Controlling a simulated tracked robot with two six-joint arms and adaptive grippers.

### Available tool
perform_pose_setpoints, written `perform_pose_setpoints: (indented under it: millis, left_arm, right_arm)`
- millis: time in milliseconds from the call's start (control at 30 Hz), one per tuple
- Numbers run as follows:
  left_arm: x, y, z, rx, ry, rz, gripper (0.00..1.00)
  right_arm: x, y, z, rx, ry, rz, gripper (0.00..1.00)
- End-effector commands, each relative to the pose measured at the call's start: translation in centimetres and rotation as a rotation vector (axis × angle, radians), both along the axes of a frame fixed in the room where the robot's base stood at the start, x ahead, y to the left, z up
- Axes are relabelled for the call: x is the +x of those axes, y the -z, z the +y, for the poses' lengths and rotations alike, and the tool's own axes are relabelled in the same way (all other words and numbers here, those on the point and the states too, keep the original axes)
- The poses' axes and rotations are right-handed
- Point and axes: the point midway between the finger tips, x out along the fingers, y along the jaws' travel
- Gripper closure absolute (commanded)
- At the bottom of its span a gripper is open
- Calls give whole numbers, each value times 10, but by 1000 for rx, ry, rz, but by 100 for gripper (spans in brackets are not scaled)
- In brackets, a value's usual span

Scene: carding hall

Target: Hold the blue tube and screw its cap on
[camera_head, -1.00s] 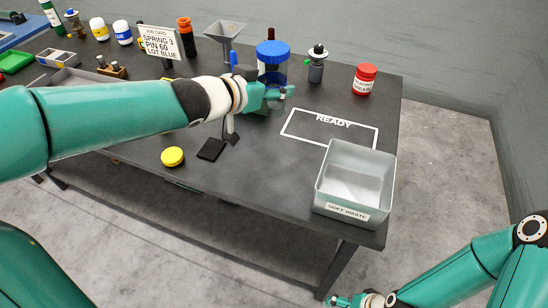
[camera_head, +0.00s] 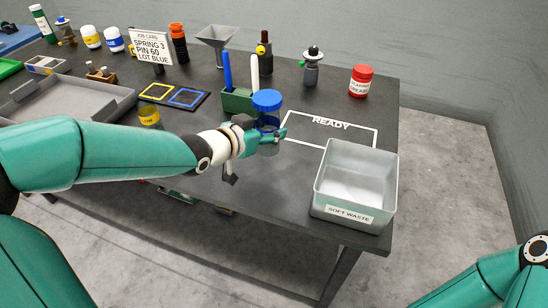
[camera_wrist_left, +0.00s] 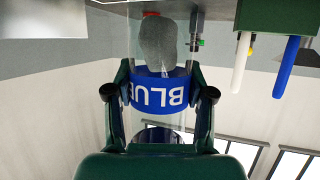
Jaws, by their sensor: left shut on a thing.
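The blue tube (camera_head: 268,121) is clear, with a blue band marked BLUE and grey stuff inside, as the left wrist view (camera_wrist_left: 160,92) shows upside down. A blue cap (camera_head: 267,99) sits at its top in the head view; how tightly it is seated I cannot tell. My left gripper (camera_head: 271,136) is shut on the tube, one finger on each side of the band. The tube stands about upright; whether its foot touches the table is hidden. My right arm enters at the lower right, its gripper out of view.
A green holder (camera_head: 237,101) with a blue and a white pen stands just behind the tube. A grey soft waste bin (camera_head: 357,178) is at the front right. The READY outline (camera_head: 331,127) is empty. A yellow-labelled jar (camera_head: 149,116) is left, behind my arm.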

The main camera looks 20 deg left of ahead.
Motion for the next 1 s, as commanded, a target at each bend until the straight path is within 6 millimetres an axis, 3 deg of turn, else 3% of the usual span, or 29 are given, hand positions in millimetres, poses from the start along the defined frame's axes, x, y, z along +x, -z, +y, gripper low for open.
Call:
perform_pose_setpoints:
  millis: [133,567,833,1000]
  left_arm:
    - [0,24,1,1,-3,1,100]
    - [0,31,1,1,-2,-3,100]
    - [0,65,1,1,-2,2,100]
    - [0,73,1,2,-3,-3,100]
  right_arm:
    - [0,1,0,0,0,0,9]
    - [0,1,0,0,0,0,9]
    - [0,2,0,0,0,0,9]
    - [0,2,0,0,0,0,9]
